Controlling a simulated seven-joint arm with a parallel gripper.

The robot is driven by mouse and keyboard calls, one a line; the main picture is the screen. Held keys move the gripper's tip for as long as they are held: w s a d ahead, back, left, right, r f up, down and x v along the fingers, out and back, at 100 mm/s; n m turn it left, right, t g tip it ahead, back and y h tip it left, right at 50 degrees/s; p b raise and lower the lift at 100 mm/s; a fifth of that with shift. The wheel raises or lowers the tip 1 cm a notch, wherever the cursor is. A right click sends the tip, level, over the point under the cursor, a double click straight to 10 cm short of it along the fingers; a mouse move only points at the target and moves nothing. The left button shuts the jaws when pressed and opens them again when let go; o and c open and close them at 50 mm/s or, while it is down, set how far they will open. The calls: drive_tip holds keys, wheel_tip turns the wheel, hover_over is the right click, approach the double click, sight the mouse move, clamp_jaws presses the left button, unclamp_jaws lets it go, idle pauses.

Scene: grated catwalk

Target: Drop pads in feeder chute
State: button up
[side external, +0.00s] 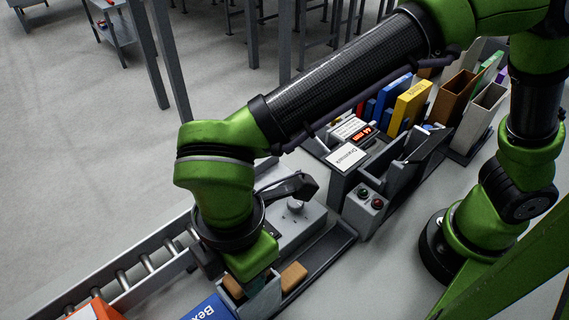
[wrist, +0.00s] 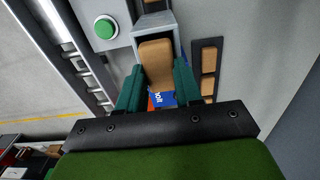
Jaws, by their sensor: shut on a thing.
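A tan pad (wrist: 155,60) is between the two dark green fingers of my gripper (wrist: 159,68) in the wrist view, and the fingers are shut on it. The pad's far end reaches to the mouth of a grey chute (wrist: 153,22); I cannot tell how far inside it is. Several tan pads (wrist: 208,72) lie in a dark tray to the right.
A green button (wrist: 104,28) sits on a grey box left of the chute. A roller conveyor (side external: 120,282) runs at the lower left in the side view, with an orange box (side external: 95,310) and a blue box (side external: 208,309). Upright folders (side external: 410,102) stand at the back right.

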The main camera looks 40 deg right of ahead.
drive_tip(key=o, duration=1.1)
drive_tip(key=shift+c, duration=0.2)
drive_tip(key=shift+o, duration=0.5)
drive_tip(key=o, duration=0.4)
drive_tip(key=shift+r, duration=0.1)
drive_tip(key=shift+r, duration=2.95)
